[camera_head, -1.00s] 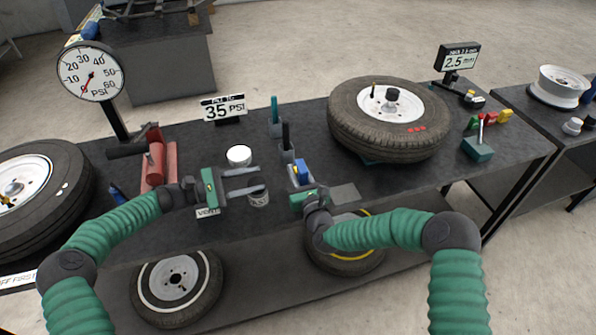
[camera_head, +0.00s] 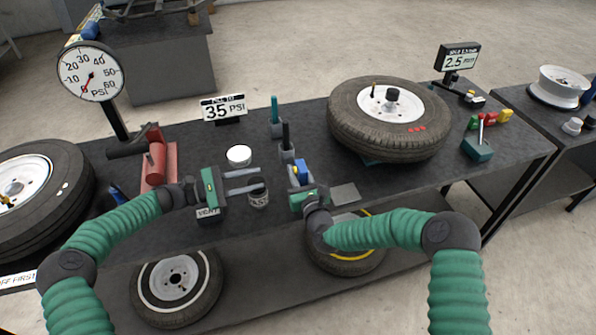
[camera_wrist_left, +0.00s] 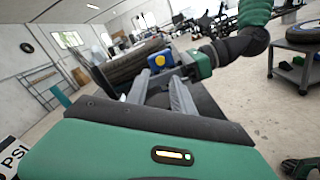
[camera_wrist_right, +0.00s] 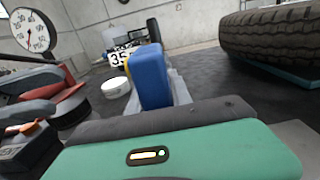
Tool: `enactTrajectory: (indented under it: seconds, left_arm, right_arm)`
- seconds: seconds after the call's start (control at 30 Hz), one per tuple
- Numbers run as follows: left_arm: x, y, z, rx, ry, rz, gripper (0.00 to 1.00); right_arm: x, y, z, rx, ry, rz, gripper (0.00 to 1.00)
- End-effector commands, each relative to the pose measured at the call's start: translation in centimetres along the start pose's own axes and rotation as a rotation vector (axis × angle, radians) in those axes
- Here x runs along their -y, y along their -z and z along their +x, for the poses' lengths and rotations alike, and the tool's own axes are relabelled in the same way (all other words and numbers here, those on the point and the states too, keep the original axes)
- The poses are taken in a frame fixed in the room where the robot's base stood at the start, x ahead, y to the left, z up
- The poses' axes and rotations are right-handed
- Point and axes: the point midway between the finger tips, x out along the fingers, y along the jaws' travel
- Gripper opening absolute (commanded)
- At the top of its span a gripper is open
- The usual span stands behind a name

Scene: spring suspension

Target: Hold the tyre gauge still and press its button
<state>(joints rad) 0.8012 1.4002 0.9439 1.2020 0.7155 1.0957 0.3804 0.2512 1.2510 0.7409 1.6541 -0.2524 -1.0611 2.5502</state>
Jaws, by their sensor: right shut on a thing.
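The tyre gauge (camera_head: 302,170) is a small blue block with a yellow part, held upright in my right gripper (camera_head: 300,178) above the bench. In the right wrist view the blue gauge (camera_wrist_right: 150,77) stands between the fingers and hides part of them. In the left wrist view its round yellow button (camera_wrist_left: 187,61) faces my left gripper (camera_wrist_left: 160,82). In the head view my left gripper (camera_head: 258,180) is open and empty, left of the gauge, fingers pointing towards it with a gap between.
A large dial (camera_head: 91,71) with its needle near 0 stands at the back left. A tyre (camera_head: 388,132) lies at the right.

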Motion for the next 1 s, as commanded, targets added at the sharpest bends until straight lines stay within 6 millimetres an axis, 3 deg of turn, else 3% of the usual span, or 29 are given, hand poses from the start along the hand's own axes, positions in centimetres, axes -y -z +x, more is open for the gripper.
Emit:
enactTrajectory:
  seconds: [0.03, 0.2, 1.0]
  left_arm:
    - [0.0, 0.0, 0.0, 0.0, 0.0, 0.0, 0.21]
    - [0.0, 0.0, 0.0, 0.0, 0.0, 0.0, 0.0]
    - [0.0, 0.0, 0.0, 0.0, 0.0, 0.0, 0.0]
  right_arm:
    - [0.0, -0.03, 0.01, 0.001, 0.0, 0.0, 0.0]
    - [0.0, -0.03, 0.01, 0.001, 0.0, 0.0, 0.0]
    - [0.0, -0.04, 0.01, 0.001, 0.0, 0.0, 0.0]
